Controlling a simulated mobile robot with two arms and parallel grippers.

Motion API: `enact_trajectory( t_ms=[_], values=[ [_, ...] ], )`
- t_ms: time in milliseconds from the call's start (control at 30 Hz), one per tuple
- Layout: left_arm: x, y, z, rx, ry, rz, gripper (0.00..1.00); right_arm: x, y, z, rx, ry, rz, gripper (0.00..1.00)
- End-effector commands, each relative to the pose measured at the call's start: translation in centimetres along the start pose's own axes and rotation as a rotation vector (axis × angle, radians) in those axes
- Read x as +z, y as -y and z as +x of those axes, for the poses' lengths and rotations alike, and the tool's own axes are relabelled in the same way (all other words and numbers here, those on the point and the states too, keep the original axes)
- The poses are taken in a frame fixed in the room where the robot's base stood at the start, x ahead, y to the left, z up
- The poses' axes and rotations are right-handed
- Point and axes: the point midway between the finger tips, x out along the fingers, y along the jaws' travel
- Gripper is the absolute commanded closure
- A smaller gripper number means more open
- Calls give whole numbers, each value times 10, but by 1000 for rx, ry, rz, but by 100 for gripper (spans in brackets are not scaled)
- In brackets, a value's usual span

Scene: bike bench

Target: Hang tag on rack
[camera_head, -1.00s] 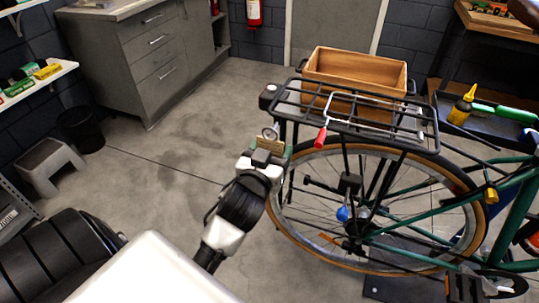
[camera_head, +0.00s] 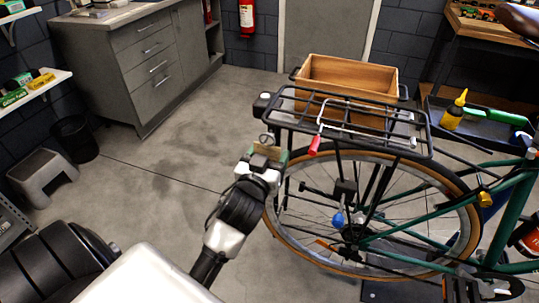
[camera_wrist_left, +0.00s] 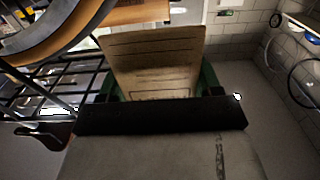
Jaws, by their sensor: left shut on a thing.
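My left gripper (camera_head: 268,157) is shut on the tag (camera_head: 265,147), a tan card with a ring at its top in the head view. In the left wrist view the tag (camera_wrist_left: 155,60) stands up between the green-edged fingers, with printed lines on its face. The black rear rack (camera_head: 350,121) of the bike is just right of the gripper and a little higher in the picture. The tag is beside the rack's left end; I cannot tell whether they touch. A red-tipped lever (camera_head: 315,146) hangs at the rack's near side. My right gripper is not in view.
A wooden crate (camera_head: 347,74) sits on or behind the rack. The bike's rear wheel (camera_head: 370,262) is below the rack. A yellow bottle (camera_head: 455,110) stands on a dark tray at right. Open floor lies left of the gripper, with a grey stool (camera_head: 42,176) beyond.

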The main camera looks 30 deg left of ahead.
Motion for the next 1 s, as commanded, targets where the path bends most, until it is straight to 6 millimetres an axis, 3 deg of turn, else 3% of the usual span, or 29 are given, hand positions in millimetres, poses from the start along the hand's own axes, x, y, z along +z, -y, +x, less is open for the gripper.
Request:
enact_trajectory(
  t_ms=[67,100,300,667,1000],
  values=[
    [0,0,0,0,0,0,57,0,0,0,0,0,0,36],
    [0,0,0,0,0,0,32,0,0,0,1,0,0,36],
    [0,0,0,0,0,0,6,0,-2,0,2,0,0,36],
    [1,0,-8,0,2,0,6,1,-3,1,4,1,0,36],
    [3,0,-72,-1,4,0,6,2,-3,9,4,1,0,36]
  ],
)
